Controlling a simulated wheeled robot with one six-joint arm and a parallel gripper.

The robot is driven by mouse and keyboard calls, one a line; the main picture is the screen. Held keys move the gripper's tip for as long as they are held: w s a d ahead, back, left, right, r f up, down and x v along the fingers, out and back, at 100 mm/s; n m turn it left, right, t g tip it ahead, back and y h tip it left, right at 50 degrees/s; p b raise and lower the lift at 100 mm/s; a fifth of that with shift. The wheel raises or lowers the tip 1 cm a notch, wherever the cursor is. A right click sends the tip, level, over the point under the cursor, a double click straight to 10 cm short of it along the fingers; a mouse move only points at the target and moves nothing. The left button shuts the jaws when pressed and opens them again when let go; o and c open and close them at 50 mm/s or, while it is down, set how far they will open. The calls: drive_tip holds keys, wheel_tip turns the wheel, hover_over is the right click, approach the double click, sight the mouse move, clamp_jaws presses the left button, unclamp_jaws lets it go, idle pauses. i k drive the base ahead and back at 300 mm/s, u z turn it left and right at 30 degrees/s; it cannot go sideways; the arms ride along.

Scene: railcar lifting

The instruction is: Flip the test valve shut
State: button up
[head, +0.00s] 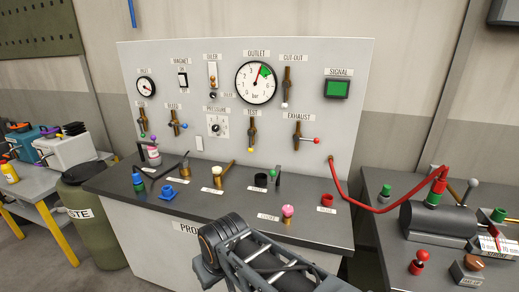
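The test valve (252,130) is on the upright grey panel, under the TEST label and below the large OUTLET gauge. Its brown lever is near vertical, with a yellow knob at the lower end. Nothing covers it. Part of my black arm shows at the bottom middle, in front of the bench and well apart from the valve. I cannot make out my gripper's fingertips.
The panel (318,165) also carries the cut-out valve (286,88), the exhaust valve (298,138) with a red knob, and a green signal lamp (337,89). Small parts stand on the dark bench below. A red hose (372,209) runs right to a cylinder (437,222).

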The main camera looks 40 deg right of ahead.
sight(251, 133)
drive_tip(key=k, duration=0.6)
drive_tip(key=z, duration=0.85)
drive_tip(key=i, duration=0.95)
drive_tip(key=u, duration=0.6)
drive_tip(key=k, duration=0.65)
drive_tip(key=u, duration=0.65)
drive_tip(key=i, duration=1.3)
drive_tip(key=z, duration=0.3)
